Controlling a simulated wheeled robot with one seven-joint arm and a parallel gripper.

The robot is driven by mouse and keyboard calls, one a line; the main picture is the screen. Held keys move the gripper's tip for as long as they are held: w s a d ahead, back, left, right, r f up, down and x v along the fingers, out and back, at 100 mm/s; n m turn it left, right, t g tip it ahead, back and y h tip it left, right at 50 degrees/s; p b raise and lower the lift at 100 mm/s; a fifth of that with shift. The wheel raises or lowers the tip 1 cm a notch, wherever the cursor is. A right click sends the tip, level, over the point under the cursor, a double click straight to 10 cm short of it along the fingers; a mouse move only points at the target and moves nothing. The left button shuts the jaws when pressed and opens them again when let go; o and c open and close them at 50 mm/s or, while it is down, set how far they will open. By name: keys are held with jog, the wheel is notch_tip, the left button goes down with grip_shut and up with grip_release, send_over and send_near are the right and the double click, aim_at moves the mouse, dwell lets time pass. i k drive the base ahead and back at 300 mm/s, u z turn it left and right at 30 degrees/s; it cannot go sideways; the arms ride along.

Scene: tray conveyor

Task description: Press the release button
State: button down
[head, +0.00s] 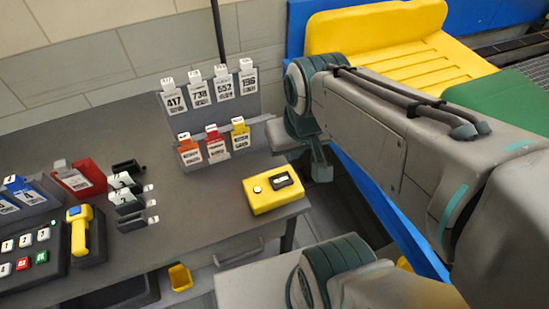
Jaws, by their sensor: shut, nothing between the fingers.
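A yellow box (277,203) sits on the right end of the grey desk (190,222) in the head view. Its top carries a small round white button (257,189) and a dark piece with a light label (282,179). No readable writing tells me whether that is the release button. My gripper (321,172) hangs past the desk's right edge, up and to the right of the yellow box and apart from it. It is shut and empty, partly hidden by my own arm.
A rack of numbered tags (211,93) stands at the desk's back. A keypad (28,250), a yellow handheld scanner (79,230) and black card slots (127,190) are at the left. Yellow and green trays (400,43) lie behind my arm. The desktop left of the yellow box is clear.

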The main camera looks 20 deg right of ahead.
aim_at(279, 181)
jog(key=k, duration=0.5)
jog(key=z, duration=1.3)
jog(key=k, duration=0.8)
jog(key=u, duration=0.85)
jog(key=i, duration=0.5)
jog(key=u, duration=0.05)
